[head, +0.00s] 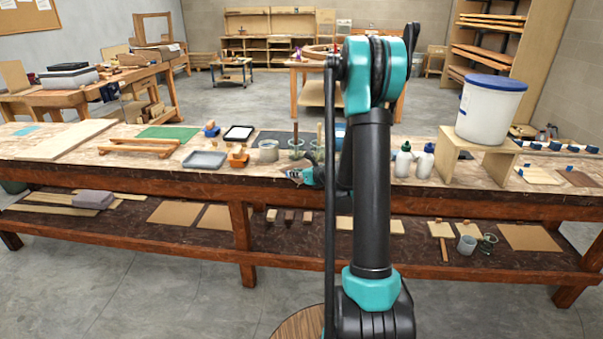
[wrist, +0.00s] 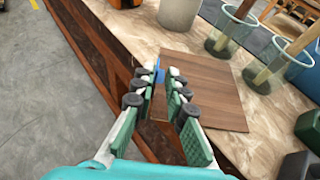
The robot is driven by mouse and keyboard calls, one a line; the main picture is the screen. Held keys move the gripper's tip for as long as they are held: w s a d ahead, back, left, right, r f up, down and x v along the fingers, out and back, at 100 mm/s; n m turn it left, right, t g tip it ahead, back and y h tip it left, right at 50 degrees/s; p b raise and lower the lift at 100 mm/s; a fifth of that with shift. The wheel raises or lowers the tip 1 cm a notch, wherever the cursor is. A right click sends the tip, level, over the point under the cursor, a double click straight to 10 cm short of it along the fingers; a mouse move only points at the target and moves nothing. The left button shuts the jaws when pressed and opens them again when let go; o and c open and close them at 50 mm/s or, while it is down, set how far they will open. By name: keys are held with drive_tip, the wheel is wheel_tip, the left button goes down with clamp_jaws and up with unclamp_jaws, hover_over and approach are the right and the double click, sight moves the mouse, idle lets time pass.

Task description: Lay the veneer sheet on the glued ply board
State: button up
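A flat brown wood-grained sheet (wrist: 213,88), which looks like the veneer, lies on the bench at its front edge in the wrist view. My gripper (wrist: 163,88) is at the sheet's near-left edge, with a gap between its two green-padded fingers. Part of the sheet's edge shows in that gap; I cannot tell whether the fingers touch it. A small blue piece (wrist: 160,73) shows by the fingertips. In the head view my gripper (head: 297,175) is small at the bench's front edge. A pale ply board (head: 538,175) lies at the bench's right; glue on it cannot be made out.
Behind the sheet stand a grey pot (wrist: 180,12) and glass jars (wrist: 228,30) holding sticks. White bottles (head: 424,162), a wooden stand (head: 478,145) bearing a blue-lidded bucket (head: 490,108), and a dark brown sheet (head: 577,178) are to the right. A lower shelf holds boards.

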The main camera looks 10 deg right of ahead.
drive_tip(key=x, duration=0.5)
drive_tip(key=shift+w+a, duration=0.1)
drive_tip(key=shift+a, duration=0.05)
clamp_jaws()
drive_tip(key=shift+r, duration=0.1)
